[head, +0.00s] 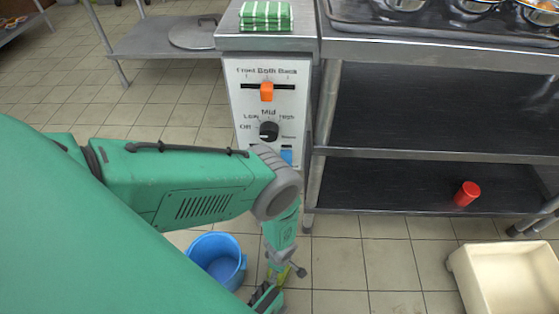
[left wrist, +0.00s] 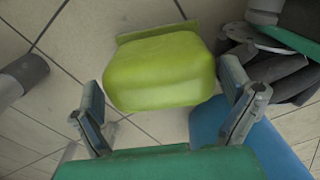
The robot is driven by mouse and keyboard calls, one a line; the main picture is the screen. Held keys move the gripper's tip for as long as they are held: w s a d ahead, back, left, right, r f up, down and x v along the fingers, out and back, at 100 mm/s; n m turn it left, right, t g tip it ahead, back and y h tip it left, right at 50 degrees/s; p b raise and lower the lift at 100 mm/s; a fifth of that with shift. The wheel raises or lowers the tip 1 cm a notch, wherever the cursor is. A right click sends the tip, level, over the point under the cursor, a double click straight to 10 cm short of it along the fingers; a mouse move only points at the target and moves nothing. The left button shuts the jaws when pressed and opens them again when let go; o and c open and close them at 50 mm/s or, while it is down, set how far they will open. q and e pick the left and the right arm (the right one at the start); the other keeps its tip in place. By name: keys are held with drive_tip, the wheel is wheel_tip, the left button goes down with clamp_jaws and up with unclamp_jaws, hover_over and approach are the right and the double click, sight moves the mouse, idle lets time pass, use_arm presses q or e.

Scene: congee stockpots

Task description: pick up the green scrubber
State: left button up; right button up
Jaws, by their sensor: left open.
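The green scrubber (left wrist: 160,72) is a rounded yellow-green block with a flat edge along its far side. In the left wrist view it lies in the gap of my left gripper (left wrist: 163,80), whose two fingers are spread apart on either side of it. A gap shows on both sides, so neither finger appears to touch it. In the head view only a small yellow-green bit of the scrubber (head: 279,275) shows by my left gripper (head: 270,292), low at the bottom of the frame, mostly hidden by my arm. My right gripper is in neither view.
A blue bucket (head: 216,261) stands on the tiled floor left of my left gripper. A cream bin (head: 505,275) stands at lower right. A steel shelf unit (head: 430,155) holds a red cup (head: 467,194). A control panel (head: 268,105) stands behind my arm.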

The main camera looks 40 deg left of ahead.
use_arm(q)
drive_tip(key=shift+s+a+f, duration=0.15)
drive_tip(key=shift+s+a, duration=0.1)
drive_tip(key=shift+s, duration=0.2)
drive_tip(key=c, duration=0.7)
drive_tip(key=shift+s+a, duration=0.1)
drive_tip(key=shift+c, duration=0.9)
drive_tip(key=shift+r+p, duration=0.35)
drive_tip(key=shift+r, duration=0.15)
drive_tip(key=shift+c, duration=0.7)
drive_tip(key=r+p, duration=0.1)
drive_tip(key=r, duration=0.1)
drive_tip(key=r+p, duration=0.2)
drive_tip(key=r, duration=0.1)
drive_tip(key=r+p, duration=0.1)
drive_tip(key=r, duration=0.2)
drive_tip(key=shift+w, duration=0.3)
drive_tip(key=c, duration=0.4)
drive_tip(key=shift+r+p, duration=0.45)
drive_tip(key=shift+r, duration=0.15)
